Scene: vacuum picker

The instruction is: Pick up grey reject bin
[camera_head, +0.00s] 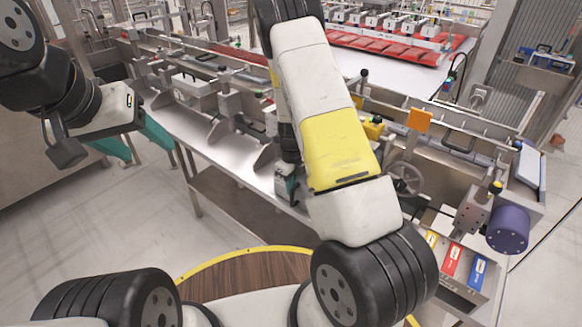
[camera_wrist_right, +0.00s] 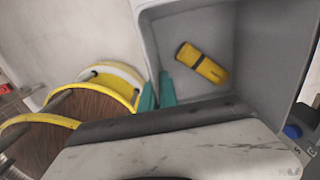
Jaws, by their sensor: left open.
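The grey reject bin (camera_wrist_right: 255,25) is in the right wrist view, with a yellow cylindrical part (camera_wrist_right: 203,63) lying inside. The teal fingers of my right gripper (camera_wrist_right: 157,92) are close together at the bin's left wall, one on each side of it. They look shut on that wall, though the contact is partly hidden. In the head view my right arm covers this place, and I cannot make out the bin there. My left gripper (camera_head: 132,142) is open and empty at the left, with its teal fingers apart, away from the bin.
A long metal machine bench (camera_head: 215,135) runs across the head view, with clamps and brackets along it. A handwheel (camera_head: 405,178) and a purple motor (camera_head: 508,230) stand at its right. Red trays (camera_head: 385,45) are behind. Grey floor (camera_head: 110,215) is clear at the left.

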